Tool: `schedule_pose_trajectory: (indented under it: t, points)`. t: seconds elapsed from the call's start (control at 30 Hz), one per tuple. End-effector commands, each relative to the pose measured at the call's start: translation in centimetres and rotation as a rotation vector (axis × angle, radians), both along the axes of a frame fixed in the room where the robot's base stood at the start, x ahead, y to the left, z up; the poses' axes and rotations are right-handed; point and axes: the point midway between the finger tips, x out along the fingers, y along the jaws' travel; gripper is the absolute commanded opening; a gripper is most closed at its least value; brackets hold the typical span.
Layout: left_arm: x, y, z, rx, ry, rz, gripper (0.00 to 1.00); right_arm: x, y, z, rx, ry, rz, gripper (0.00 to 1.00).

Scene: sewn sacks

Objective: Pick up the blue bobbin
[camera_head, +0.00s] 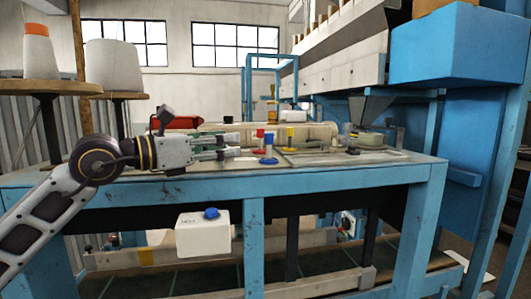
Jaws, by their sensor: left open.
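My right gripper is not in view.
A red bobbin (260,139) stands just behind and left of the blue one, and a yellow bobbin (290,140) to its right. A flat plate (345,158) lies right of them. A pale roll (315,131) lies behind. A white box with a blue button (203,236) hangs below the table edge.

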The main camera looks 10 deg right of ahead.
Motion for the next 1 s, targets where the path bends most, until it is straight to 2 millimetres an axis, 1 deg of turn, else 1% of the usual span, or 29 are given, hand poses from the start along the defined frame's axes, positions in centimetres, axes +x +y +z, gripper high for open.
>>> schedule_pose_trajectory:
  t: [0.17,0.37,0.5,0.6,0.77,1.0]
  points:
    - [0.0,0.0,0.0,0.001,0.0,0.0,0.48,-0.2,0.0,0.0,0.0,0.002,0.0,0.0]
    - [0.0,-0.1,0.0,0.0,-0.001,0.0,0.48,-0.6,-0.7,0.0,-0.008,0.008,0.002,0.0]
    - [0.3,-0.5,0.1,0.001,0.0,0.0,0.48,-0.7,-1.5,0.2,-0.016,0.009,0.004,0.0]
    - [0.6,-1.2,0.2,0.0,0.0,0.0,0.48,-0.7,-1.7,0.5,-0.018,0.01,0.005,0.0]
    - [1.4,-2.8,0.2,0.0,-0.001,-0.001,0.48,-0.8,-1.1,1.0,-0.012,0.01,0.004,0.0]
    - [2.6,-5.2,0.2,0.001,0.0,-0.002,0.48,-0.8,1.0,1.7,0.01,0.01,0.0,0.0]
